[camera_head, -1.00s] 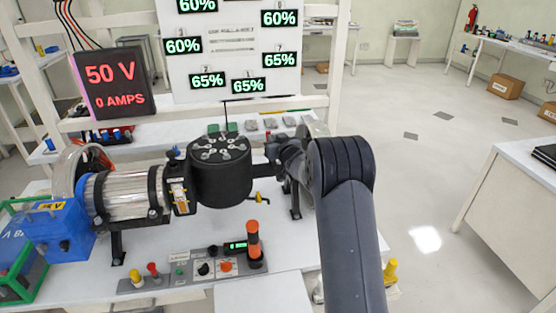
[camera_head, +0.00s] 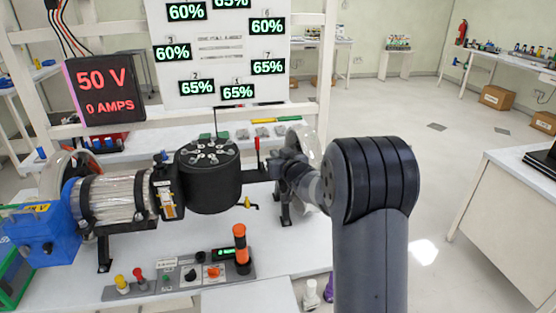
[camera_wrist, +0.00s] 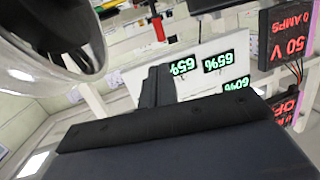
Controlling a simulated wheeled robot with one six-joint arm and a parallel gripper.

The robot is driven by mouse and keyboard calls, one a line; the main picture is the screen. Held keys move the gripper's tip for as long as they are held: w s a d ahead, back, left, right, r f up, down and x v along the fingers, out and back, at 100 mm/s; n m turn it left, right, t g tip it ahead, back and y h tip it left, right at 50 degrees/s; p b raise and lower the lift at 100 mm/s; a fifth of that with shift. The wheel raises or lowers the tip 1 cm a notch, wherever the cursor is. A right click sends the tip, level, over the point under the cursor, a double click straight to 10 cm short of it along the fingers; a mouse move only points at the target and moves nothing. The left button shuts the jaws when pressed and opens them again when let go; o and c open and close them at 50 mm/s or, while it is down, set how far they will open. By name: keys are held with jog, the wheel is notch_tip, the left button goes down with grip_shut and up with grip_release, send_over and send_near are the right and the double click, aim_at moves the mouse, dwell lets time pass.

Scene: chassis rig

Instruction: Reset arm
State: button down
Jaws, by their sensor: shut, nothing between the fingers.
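My gripper (camera_wrist: 155,88) shows in the wrist view as two dark fingers pressed together, with nothing between them. The wrist view is rolled, and the display board's percent readouts stand tilted behind the fingers. In the head view my arm rises at the right of the bench and bends left at a thick dark joint. Its far end is beside the right end of the rig, and the fingertips cannot be made out there. The black round housing (camera_head: 208,182) of the rig is left of my arm; I cannot tell whether they touch.
The display board (camera_head: 222,60) and the 50 V, 0 AMPS screen (camera_head: 104,88) stand behind the rig. A control box (camera_head: 185,278) with an orange-and-black handle (camera_head: 241,245) sits at the bench front. A white table (camera_head: 500,205) stands at right, with open floor beyond.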

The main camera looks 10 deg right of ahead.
jog(key=shift+s+d+r, duration=0.1)
jog(key=shift+s+r, duration=0.05)
jog(key=shift+s, duration=0.45)
